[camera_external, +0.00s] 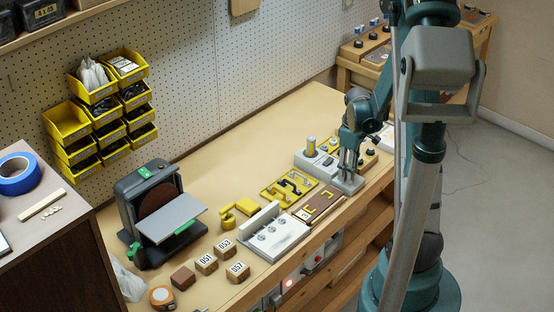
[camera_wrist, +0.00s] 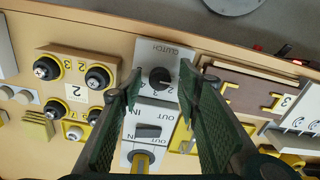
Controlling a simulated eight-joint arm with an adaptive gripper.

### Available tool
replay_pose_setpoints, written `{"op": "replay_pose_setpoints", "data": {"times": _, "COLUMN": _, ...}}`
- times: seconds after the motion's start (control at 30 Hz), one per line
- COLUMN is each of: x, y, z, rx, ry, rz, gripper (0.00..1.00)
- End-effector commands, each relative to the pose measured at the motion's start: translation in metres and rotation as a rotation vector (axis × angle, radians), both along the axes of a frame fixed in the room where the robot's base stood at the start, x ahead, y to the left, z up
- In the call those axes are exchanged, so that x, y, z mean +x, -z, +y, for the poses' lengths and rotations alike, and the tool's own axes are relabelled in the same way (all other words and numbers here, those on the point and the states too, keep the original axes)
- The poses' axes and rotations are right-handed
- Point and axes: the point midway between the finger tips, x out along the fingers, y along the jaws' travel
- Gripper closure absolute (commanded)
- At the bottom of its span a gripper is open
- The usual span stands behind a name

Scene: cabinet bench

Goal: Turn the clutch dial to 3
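The clutch dial (camera_wrist: 160,77) is a round black knob with a light mark, on a grey-white panel (camera_wrist: 168,55) lettered CLUTCH in the wrist view. Some digits beside it are partly covered, so its setting is not clear. My gripper (camera_wrist: 158,92) is open, with one green-padded finger on each side of the panel and the dial between the tips. I cannot tell whether the fingers touch anything. In the external view my gripper (camera_external: 348,170) is low over the grey panel (camera_external: 347,184) near the bench's front edge and hides the dial.
A board of black knobs (camera_wrist: 78,72) lies left; a brown board with yellow handles (camera_wrist: 240,90) lies right. A sander (camera_external: 150,210) stands on the bench's left.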

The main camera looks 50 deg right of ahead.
Motion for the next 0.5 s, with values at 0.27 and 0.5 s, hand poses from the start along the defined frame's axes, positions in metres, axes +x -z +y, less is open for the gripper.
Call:
{"op": "replay_pose_setpoints", "data": {"times": 0.27, "x": 0.0001, "y": 0.0022, "z": -0.0002, "rx": 0.000, "ry": 0.000, "rz": 0.000, "gripper": 0.66}}
{"op": "replay_pose_setpoints", "data": {"times": 0.5, "x": 0.0001, "y": 0.0021, "z": -0.0002, "rx": 0.000, "ry": 0.000, "rz": 0.000, "gripper": 0.83}}
